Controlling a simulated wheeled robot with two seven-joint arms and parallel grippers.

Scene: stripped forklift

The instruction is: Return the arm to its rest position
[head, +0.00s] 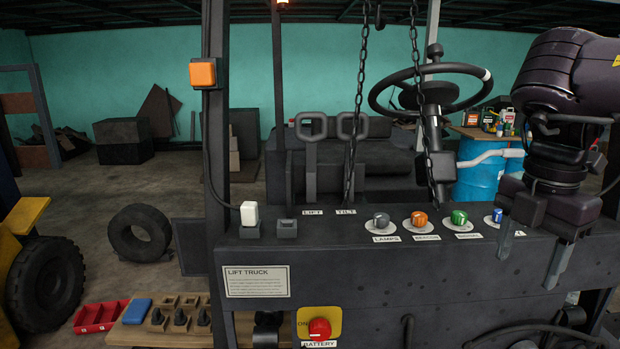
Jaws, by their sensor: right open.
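My right arm comes in from the upper right, with a dark purple-black forearm pointing down. My right gripper (532,252) hangs at the right end of the forklift's dark control panel (400,275). Its two grey fingers point down and are spread apart, with nothing visible between them. The blue knob (495,215) is just left of the gripper, and the gripper partly covers the label by it. I cannot tell whether a finger touches the panel. My left arm and gripper are not in view.
Green (459,217), orange (419,219) and grey (381,220) knobs line the panel. Lift and tilt levers (311,150), hanging chains (415,70) and a steering wheel (430,88) stand behind. A red battery button (319,329) is below. A blue drum (480,170) stands behind the gripper.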

